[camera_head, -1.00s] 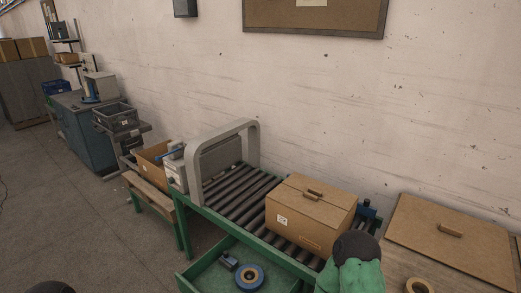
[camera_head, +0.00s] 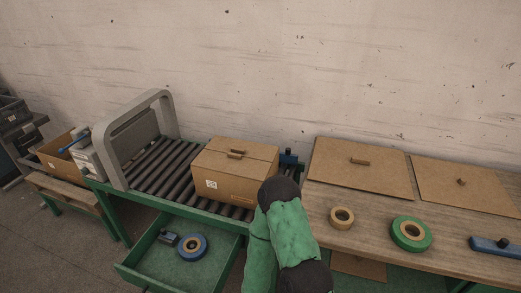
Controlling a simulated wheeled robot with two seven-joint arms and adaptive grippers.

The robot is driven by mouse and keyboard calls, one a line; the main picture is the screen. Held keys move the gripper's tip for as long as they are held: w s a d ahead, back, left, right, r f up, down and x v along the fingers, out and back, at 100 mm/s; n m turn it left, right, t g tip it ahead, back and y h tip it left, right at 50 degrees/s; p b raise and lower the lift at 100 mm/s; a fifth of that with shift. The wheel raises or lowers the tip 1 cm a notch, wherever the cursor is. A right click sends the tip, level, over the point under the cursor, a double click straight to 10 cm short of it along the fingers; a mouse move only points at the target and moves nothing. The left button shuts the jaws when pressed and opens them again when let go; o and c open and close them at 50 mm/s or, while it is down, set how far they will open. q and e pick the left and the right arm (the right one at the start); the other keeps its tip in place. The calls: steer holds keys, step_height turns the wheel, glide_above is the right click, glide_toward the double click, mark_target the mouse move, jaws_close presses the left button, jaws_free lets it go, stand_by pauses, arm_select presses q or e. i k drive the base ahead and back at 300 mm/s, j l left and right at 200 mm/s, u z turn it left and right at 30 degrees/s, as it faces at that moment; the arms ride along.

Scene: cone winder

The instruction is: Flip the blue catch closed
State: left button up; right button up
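A small blue part (camera_head: 287,157) with a dark top stands at the right end of the roller conveyor, just behind the cardboard box; it may be the blue catch, but it is too small to tell its position. A blue handle (camera_head: 74,142) also sticks out at an angle from the grey machine (camera_head: 88,160) at the left; I cannot tell which one is the catch. My green and black arm rises from the bottom, in front of the conveyor's right end. Neither gripper shows.
A closed cardboard box (camera_head: 226,184) sits on the rollers (camera_head: 165,178), right of a grey arch (camera_head: 118,135). An open green drawer (camera_head: 205,252) holds a blue tape roll (camera_head: 191,247). The wooden table (camera_head: 375,235) carries cardboard sheets (camera_head: 362,175), tape rolls (camera_head: 410,233) and a blue tool (camera_head: 495,246).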

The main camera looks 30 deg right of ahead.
mark_target(165, 233)
steer(key=i+j, duration=0.25)
steer(key=i, duration=0.15)
steer(key=i+j, duration=0.45)
steer(key=i, duration=0.3)
